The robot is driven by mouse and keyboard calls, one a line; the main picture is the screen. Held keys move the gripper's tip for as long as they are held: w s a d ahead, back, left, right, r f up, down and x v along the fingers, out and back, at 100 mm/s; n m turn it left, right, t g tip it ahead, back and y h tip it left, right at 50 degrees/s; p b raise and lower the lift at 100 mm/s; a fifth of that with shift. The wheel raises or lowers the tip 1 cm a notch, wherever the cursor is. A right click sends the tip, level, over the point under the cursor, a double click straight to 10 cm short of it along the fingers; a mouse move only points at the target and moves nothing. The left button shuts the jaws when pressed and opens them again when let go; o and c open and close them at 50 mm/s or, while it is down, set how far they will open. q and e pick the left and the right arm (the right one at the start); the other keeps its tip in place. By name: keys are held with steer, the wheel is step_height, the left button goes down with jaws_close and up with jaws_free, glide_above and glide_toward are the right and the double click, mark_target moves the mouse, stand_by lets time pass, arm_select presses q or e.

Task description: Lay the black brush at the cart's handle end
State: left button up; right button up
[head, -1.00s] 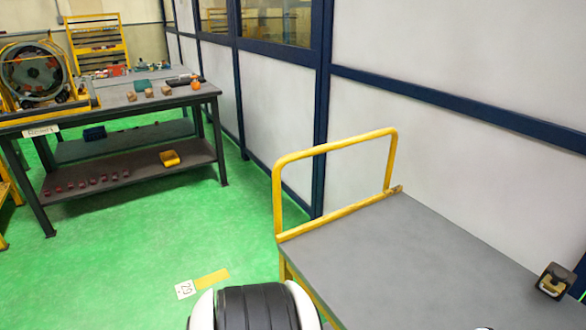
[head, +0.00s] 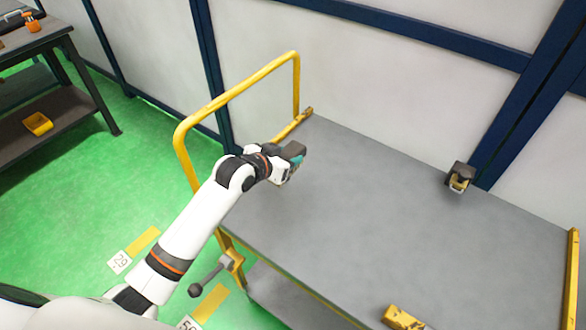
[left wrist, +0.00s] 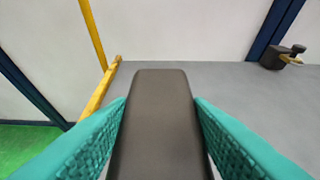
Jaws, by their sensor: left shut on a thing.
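The black brush (head: 297,147) shows as a dark block at the tip of my left gripper (head: 290,160). In the left wrist view the brush (left wrist: 153,120) fills the space between the teal finger pads (left wrist: 155,130), which are shut on it. The gripper is over the handle end of the cart's grey top (head: 350,220), beside the yellow handle (head: 235,93). I cannot tell whether the brush touches the cart top. The handle's lower part also shows left of the brush in the left wrist view (left wrist: 100,88). My right gripper is not in view.
A small dark and yellow object (head: 460,177) stands at the cart's wall-side edge. A yellow piece (head: 403,318) is at the near edge. The middle of the cart top is clear. A workbench (head: 35,45) stands at the far left, and a wall with blue posts runs behind.

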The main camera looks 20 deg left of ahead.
arm_select(q)
step_height(320, 180, down, 8)
steer(key=shift+d+f, duration=0.1)
steer(key=shift+f, duration=0.1)
stand_by(0.3)
steer(key=o, duration=1.1)
steer(key=shift+c, duration=0.2)
steer(key=v, duration=1.2)
steer(key=shift+s, duration=0.1)
